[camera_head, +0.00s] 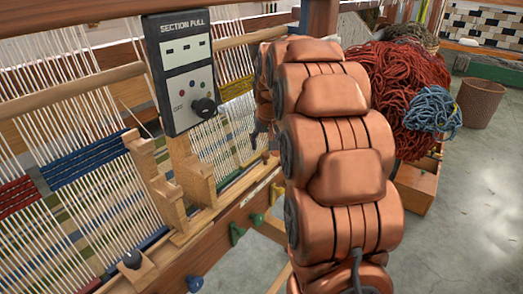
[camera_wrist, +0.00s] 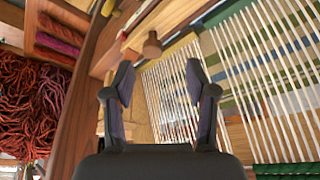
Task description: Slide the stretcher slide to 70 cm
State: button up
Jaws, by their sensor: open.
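A round wooden knob (camera_wrist: 152,46) stands on a pale wooden strip along the loom's frame in the wrist view. I cannot tell for sure whether it belongs to the stretcher slide. No readable centimetre scale shows. My gripper (camera_wrist: 159,68) is open and empty, its two dark fingers spread apart. The knob appears beyond the fingertips, slightly left of the middle between them, and apart from them. In the head view my copper-coloured arm hides part of the loom's front rail, and only a dark bit of my gripper (camera_head: 259,137) shows at its left.
The loom's warp threads (camera_head: 85,110) fill the left. A dark "SECTION PULL" panel (camera_head: 184,70) stands above wooden brackets (camera_head: 195,182). Green pegs (camera_head: 237,233) stick out of the front rail. Red wool (camera_head: 400,85), blue wool (camera_head: 432,108) and a basket (camera_head: 480,102) stand right. Floor at right is clear.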

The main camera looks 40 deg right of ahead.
aim_at(265, 154)
jog(key=w+d+f, duration=0.1)
jog(key=f, duration=0.1)
jog(key=w+d+f+p, duration=0.1)
jog(key=f, duration=0.1)
jog(key=w+d+f, duration=0.1)
jog(key=f, duration=0.2)
jog(key=shift+w+f+p, duration=0.1)
jog(key=shift+w+p, duration=0.25)
jog(key=shift+w, duration=0.05)
grip_shut()
dwell(0.3)
